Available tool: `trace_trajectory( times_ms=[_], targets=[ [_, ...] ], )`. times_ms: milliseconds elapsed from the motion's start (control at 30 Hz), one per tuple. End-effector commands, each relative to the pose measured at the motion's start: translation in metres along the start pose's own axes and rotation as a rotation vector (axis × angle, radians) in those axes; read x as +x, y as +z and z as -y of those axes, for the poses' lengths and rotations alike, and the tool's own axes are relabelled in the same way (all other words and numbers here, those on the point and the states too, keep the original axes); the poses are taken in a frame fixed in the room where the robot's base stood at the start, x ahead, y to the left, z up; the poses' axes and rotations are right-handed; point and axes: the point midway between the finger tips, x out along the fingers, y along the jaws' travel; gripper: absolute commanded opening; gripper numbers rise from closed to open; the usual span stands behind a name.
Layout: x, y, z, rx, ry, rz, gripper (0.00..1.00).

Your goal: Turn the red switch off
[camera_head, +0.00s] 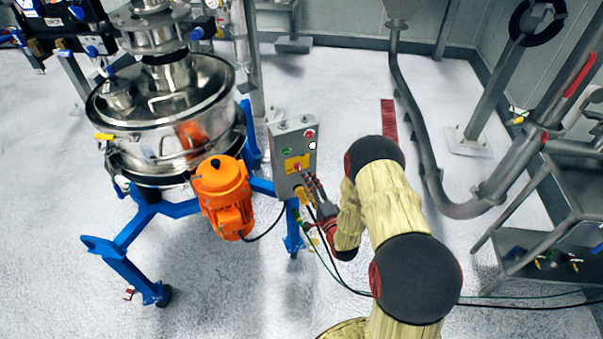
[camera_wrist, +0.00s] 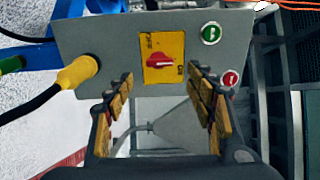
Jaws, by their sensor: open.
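The red switch (camera_wrist: 160,61) is a rotary knob on a yellow plate (camera_wrist: 172,44) on the front of a grey control box (camera_wrist: 110,40). Its handle lies about crosswise in the wrist view. In the head view the switch (camera_head: 298,167) shows small on the upright box (camera_head: 281,175). My gripper (camera_wrist: 160,77) is open and empty, with one finger on each side below the switch in the wrist view. The fingers look apart from the knob. In the head view my gripper (camera_head: 316,195) is in front of the box's lower right and partly hidden by my arm.
A green button (camera_wrist: 211,33) and a red button (camera_wrist: 230,78) are on the box beside the switch. A yellow cable plug (camera_wrist: 77,72) sticks out of it. Left of the box stand an orange motor (camera_head: 223,193) and a steel sifter (camera_head: 160,140) on blue legs.

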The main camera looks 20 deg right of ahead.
Motion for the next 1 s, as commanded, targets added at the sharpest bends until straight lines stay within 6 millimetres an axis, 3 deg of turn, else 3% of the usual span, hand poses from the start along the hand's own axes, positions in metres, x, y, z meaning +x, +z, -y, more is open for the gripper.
trace_trajectory(
  times_ms=[433, 833, 1000],
  targets=[
    [0.062, 0.000, -0.001, -0.003, -0.001, 0.000, 0.55],
    [0.071, 0.000, -0.001, -0.003, 0.002, -0.001, 0.55],
    [0.070, 0.000, 0.000, -0.004, 0.002, -0.001, 0.46]
  ],
)
